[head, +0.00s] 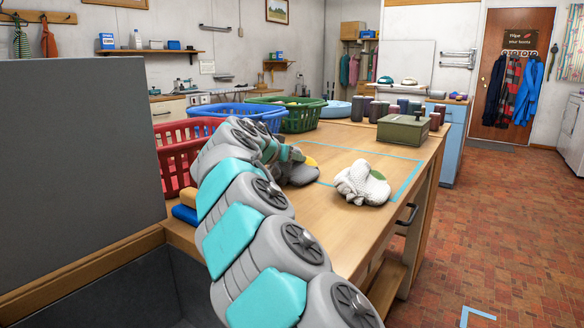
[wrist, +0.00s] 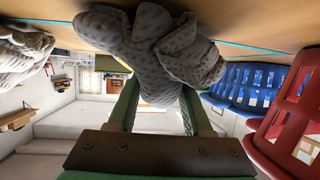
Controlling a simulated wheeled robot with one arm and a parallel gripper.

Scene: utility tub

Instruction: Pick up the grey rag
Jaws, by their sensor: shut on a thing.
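The grey rag (wrist: 150,50) is a crumpled, dimpled cloth between the two green fingers of my gripper (wrist: 157,98) in the wrist view. My gripper is shut on it. The rag is close to the wooden tabletop, and I cannot tell if it still touches it. In the head view the grey rag (head: 303,174) shows just past the end of my arm, partly hidden by it. My gripper (head: 287,157) is mostly hidden there by the wrist.
A white rag (head: 362,184) lies to the right on the wooden table (head: 345,232), by a blue tape outline. Red (head: 175,158), blue (head: 222,112) and green (head: 296,115) baskets stand behind and left. A green metal box (head: 403,130) and dark jars stand at the far right.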

